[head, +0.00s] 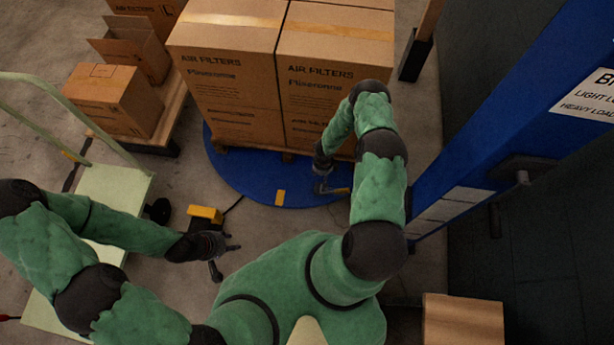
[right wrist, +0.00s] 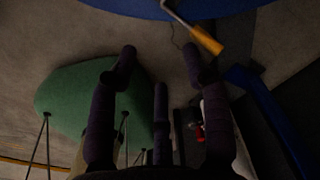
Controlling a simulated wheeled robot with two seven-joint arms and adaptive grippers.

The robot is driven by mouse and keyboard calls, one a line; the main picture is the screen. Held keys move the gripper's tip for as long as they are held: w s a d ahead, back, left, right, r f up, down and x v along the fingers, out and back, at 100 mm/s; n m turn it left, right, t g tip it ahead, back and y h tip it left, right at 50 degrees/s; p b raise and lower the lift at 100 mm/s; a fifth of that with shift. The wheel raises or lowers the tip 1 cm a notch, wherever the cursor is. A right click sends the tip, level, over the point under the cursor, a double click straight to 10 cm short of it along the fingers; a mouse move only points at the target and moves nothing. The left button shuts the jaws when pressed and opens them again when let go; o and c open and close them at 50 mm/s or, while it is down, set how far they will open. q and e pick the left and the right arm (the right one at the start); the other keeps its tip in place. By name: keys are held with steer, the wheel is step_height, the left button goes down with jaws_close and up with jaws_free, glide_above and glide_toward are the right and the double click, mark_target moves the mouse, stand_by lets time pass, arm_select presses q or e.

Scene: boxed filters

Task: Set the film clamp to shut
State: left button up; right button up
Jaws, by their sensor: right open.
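The film clamp looks to be the small metal lever with a yellow handle (head: 340,191) at the front edge of the blue turntable (head: 250,185). In the right wrist view its yellow handle (right wrist: 207,41) lies just beyond the fingertips, at the upper right. My right gripper (head: 321,170) is open and empty, close to the lever and apart from the handle; its spread fingers (right wrist: 160,55) show in the right wrist view. My left gripper (head: 228,250) is open and empty over the floor at lower left. I cannot tell the clamp's exact setting.
Stacked air filter boxes (head: 225,75) stand on a pallet on the turntable. A blue column (head: 480,120) rises at right. A yellow foot pedal (head: 205,214) with a cable sits near my left gripper. A pale green cart (head: 115,185) stands at left.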

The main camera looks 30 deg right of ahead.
steer(key=s+a+r+n+p, duration=0.1)
steer(key=a+r+n, duration=0.7)
steer(key=n, duration=0.2)
steer(key=shift+s+a+n, duration=0.2)
steer(key=shift+s+n, duration=0.05)
steer(key=shift+n, duration=0.05)
